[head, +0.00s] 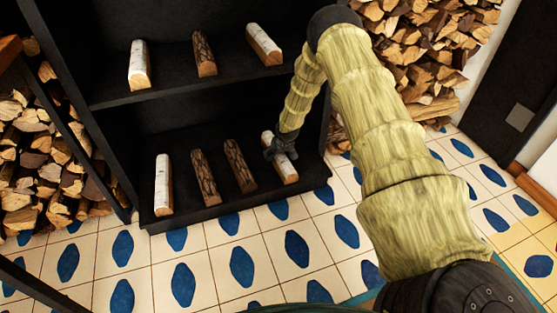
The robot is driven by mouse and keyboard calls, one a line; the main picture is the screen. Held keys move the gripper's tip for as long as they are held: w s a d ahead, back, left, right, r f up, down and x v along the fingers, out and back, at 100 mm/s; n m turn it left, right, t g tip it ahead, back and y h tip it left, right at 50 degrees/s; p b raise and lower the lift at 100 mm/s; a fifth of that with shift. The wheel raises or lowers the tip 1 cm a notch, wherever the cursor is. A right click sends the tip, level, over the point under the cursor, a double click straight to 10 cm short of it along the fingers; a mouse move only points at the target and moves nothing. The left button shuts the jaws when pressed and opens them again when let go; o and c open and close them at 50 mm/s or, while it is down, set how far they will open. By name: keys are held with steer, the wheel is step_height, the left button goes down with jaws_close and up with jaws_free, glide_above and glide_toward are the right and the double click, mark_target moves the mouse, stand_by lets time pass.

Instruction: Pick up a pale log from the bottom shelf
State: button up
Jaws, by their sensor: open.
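The black shelf unit has a bottom shelf (185,219) with several logs in a row. A pale log (163,185) lies at its left end. Another pale log (286,168) lies at its right end, with its far part partly hidden by my gripper. My gripper (280,154) is open at this right pale log, over or around its upper middle; I cannot tell whether the fingers touch it. Two dark-barked logs (206,178) and (240,166) lie between the pale ones.
The shelf above (175,90) holds two pale logs (139,65) and (264,45) with a dark log (204,54) between them; it overhangs the bottom shelf. Split firewood is stacked at left (40,150) and at right (425,50). The tiled floor (215,262) in front is clear.

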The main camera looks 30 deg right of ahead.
steer(key=shift+f, duration=0.2)
stand_by(0.7)
steer(key=c, duration=1.6)
steer(key=shift+r, duration=0.15)
steer(key=shift+c, duration=0.2)
